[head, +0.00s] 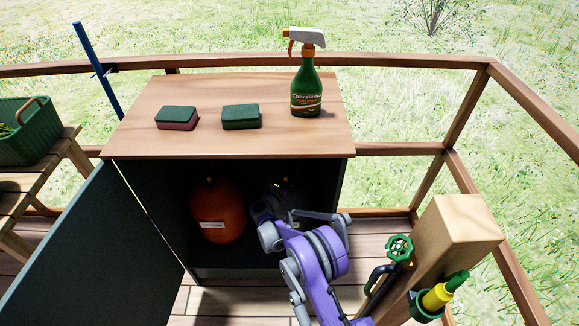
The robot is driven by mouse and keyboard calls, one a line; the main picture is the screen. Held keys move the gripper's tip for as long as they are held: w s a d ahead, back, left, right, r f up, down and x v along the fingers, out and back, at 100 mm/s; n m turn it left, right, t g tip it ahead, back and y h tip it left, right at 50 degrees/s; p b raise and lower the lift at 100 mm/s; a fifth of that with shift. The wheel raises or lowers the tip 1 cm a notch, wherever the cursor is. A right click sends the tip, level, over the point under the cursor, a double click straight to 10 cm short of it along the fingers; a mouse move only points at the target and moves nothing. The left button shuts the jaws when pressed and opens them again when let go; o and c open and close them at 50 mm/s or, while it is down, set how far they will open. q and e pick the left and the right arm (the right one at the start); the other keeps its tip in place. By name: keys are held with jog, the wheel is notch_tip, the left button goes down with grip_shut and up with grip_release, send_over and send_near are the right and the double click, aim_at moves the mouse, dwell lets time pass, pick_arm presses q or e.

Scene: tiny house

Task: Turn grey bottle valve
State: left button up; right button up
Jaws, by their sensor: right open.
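The cabinet (178,215) stands open, and an orange bottle (217,215) with a white label is inside on the left. My right arm comes in from the lower right and reaches into the cabinet beside the orange bottle. My right gripper (283,204) is open at the dark right half of the cabinet. A grey bottle cannot be clearly made out there; the arm and shadow cover that area. Its valve cannot be told apart from the gripper, nor whether they touch. My left gripper is not in view.
On the cabinet top (205,91) are two sponges (177,118) (241,117) and a green spray bottle (306,92). The open door (95,245) fills the lower left. A wooden post (455,235) with a green tap wheel (399,247) stands right of my arm.

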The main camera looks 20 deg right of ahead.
jog(key=shift+w+d, duration=0.3)
jog(key=shift+w, duration=0.15)
grip_shut()
jog(key=shift+y, duration=0.3)
jog(key=shift+a+n+t+y, duration=0.15)
jog(key=shift+n+t+y, duration=0.75)
jog(key=shift+n+y, duration=0.25)
jog(key=shift+w+a+r+n+t+y+p, duration=0.15)
jog(key=shift+n+t+y+p, duration=0.15)
jog(key=shift+n+t+y, duration=0.55)
jog(key=shift+a+n+y+p, duration=0.2)
jog(key=shift+n+y+p, duration=0.2)
jog(key=shift+y+p, duration=0.5)
jog(key=shift+w+a+n+y+p, duration=0.1)
jog(key=shift+n+y+p, duration=0.25)
jog(key=shift+y+p, duration=0.2)
jog(key=shift+w+a+n+y+p, duration=0.1)
jog(key=shift+n+y+p, duration=0.3)
jog(key=shift+y, duration=0.25)
